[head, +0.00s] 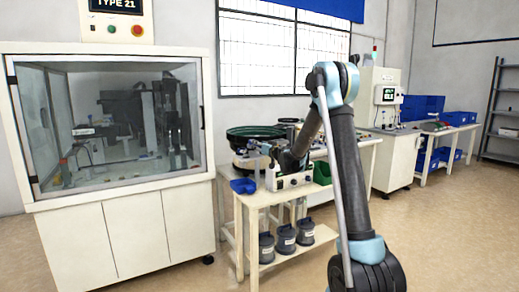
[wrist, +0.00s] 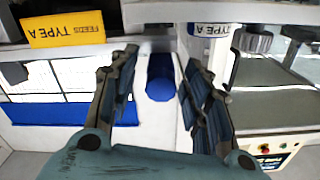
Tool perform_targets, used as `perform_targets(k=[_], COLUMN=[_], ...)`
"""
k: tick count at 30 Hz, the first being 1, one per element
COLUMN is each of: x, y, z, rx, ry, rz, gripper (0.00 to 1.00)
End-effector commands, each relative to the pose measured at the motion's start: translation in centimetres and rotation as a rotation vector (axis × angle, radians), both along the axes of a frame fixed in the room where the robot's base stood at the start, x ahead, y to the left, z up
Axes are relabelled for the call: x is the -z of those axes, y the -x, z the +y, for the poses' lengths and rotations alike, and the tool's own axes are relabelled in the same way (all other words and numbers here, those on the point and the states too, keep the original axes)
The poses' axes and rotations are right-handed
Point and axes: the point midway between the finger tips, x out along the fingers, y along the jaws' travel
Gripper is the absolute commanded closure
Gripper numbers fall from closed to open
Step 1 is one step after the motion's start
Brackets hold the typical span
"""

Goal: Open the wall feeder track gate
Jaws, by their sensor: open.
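My gripper (wrist: 160,62) is open and empty in the wrist view, its two dark fingers spread apart. A blue round-ended part (wrist: 160,80) shows between the fingers, in front of a white surface. I cannot tell whether it belongs to the track gate, or whether the fingers touch it. In the head view my arm reaches down to the feeder bench (head: 262,196), close to the dark green feeder bowl (head: 255,132). The gate itself is not clearly visible there, as my arm covers part of the bench top.
A yellow TYPE A sign (wrist: 62,28) appears upside down in the wrist view. A blue bin (head: 243,186) and a white control box (head: 289,181) sit at the bench's front. Several grey canisters stand on its lower shelf. A glazed cabinet (head: 125,200) stands left.

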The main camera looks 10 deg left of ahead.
Motion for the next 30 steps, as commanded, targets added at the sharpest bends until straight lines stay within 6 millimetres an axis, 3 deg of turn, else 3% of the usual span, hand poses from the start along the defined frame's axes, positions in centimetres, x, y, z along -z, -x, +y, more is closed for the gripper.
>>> perform_targets(k=[3, 8, 9, 14, 22, 30], x=[0.0, 0.0, 0.0, 0.0, 0.0, 0.0], y=[0.0, 0.0, 0.0, 0.2, 2.4, 2.5], z=[0.0, 0.0, 0.0, -0.2, -2.0, -2.1], rx=[0.000, 0.000, 0.001, 0.002, 0.004, 0.004], ry=[0.000, 0.000, 0.000, 0.000, -0.001, -0.001], rz=[0.000, 0.000, 0.000, 0.000, 0.001, 0.001], gripper=[0.60, 0.97, 1.00, 1.00, 1.00, 1.00])
